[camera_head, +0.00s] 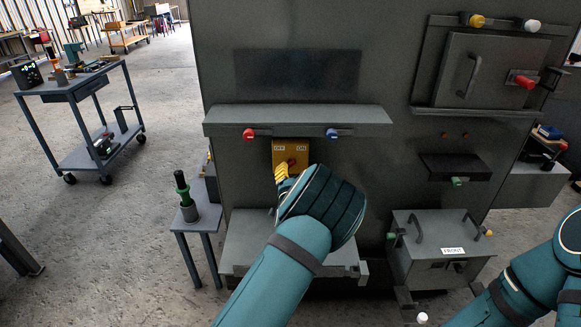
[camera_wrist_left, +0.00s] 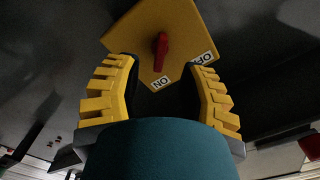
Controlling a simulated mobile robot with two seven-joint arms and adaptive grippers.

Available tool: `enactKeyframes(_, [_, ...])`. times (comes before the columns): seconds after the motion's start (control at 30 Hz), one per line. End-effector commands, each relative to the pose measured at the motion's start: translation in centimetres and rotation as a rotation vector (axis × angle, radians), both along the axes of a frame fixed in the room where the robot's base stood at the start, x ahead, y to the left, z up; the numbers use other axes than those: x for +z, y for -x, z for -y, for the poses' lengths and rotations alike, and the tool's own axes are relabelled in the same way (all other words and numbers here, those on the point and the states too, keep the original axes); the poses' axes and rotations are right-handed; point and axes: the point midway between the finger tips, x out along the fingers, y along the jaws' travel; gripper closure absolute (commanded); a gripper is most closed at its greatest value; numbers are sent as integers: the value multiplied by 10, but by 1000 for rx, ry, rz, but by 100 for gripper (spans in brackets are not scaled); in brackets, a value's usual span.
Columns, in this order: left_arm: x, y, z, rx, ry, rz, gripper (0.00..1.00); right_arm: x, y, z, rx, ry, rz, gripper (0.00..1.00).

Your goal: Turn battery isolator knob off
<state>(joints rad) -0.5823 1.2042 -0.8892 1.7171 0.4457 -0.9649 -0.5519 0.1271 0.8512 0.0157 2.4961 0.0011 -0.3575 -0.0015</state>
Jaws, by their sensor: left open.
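The battery isolator is a yellow plate (camera_head: 290,148) on the grey cabinet front, with OFF at its upper left and ON at its upper right. Its red knob (camera_head: 291,162) is partly hidden by my left gripper (camera_head: 281,168). In the left wrist view the red knob (camera_wrist_left: 161,50) stands on the yellow plate (camera_wrist_left: 185,22), one end towards the ON label. My left gripper (camera_wrist_left: 162,66) is open there, a yellow finger on each side, the knob beyond and between the tips. I see no contact with it. My right gripper is out of view.
A grey ledge (camera_head: 300,116) with red and blue knobs juts out above the isolator. A shelf (camera_head: 240,245) projects below. A box marked FRONT (camera_head: 440,240) and a hatch (camera_head: 485,70) are to the right. A small table (camera_head: 205,215) stands at left.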

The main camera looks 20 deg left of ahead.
Motion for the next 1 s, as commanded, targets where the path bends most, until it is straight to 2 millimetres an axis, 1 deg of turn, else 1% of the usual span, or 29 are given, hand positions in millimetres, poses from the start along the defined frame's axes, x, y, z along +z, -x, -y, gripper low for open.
enactKeyframes(0.03, [-1, -9, -3, 1, -1, 2, 60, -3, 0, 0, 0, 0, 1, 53])
enactKeyframes(0.1, [-1, -20, -7, 1, 0, 1, 60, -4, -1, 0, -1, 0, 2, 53])
enactKeyframes(0.3, [-1, -42, -13, 1, 0, 1, 60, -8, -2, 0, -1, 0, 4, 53])
enactKeyframes(0.5, [0, -51, -15, 1, 0, -1, 60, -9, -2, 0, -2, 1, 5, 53])
enactKeyframes(0.77, [0, -52, -15, 1, 0, -1, 60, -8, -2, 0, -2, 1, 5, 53])
enactKeyframes(0.8, [0, -52, -15, 1, 0, -1, 64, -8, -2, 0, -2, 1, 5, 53])
enactKeyframes(0.87, [0, -52, -15, 1, 0, -1, 85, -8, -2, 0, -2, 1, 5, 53])
enactKeyframes(0.9, [0, -52, -15, 1, 0, -1, 99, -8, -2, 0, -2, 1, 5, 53])
enactKeyframes(1.0, [0, -52, -15, 1, 0, -1, 100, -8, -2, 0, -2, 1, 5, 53])
